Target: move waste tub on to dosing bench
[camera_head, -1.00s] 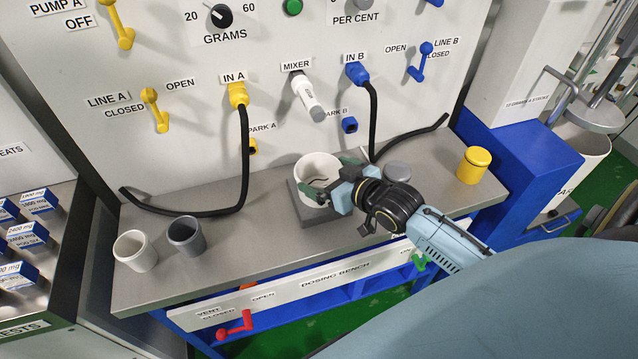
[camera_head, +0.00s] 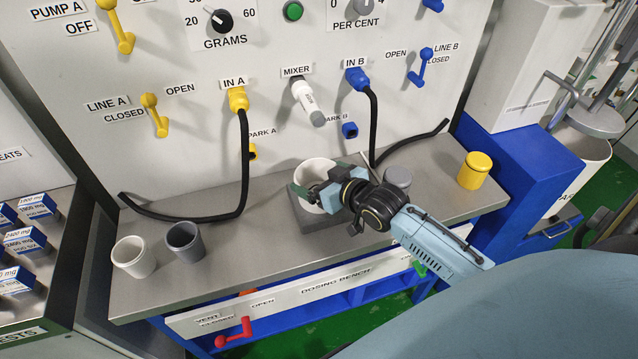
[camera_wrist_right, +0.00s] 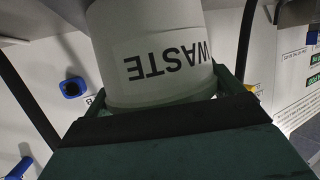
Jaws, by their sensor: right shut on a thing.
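The white waste tub (camera_head: 314,172) is over the square grey block (camera_head: 314,222) on the dosing bench (camera_head: 195,270), below the mixer spout. I cannot tell whether it rests on the block. My right gripper (camera_head: 314,192) is shut on the tub, with its fingers either side of the wall. In the right wrist view the tub (camera_wrist_right: 150,50) shows its WASTE label, upside down, between the fingers. The arm hides part of the tub's right side. My left gripper is not in view.
A white cup (camera_head: 134,257) and a grey cup (camera_head: 185,242) stand at the bench's left. A grey lidded pot (camera_head: 398,177) is just behind my right wrist, and a yellow pot (camera_head: 474,171) stands at the right end. Black hoses (camera_head: 243,165) hang from the panel.

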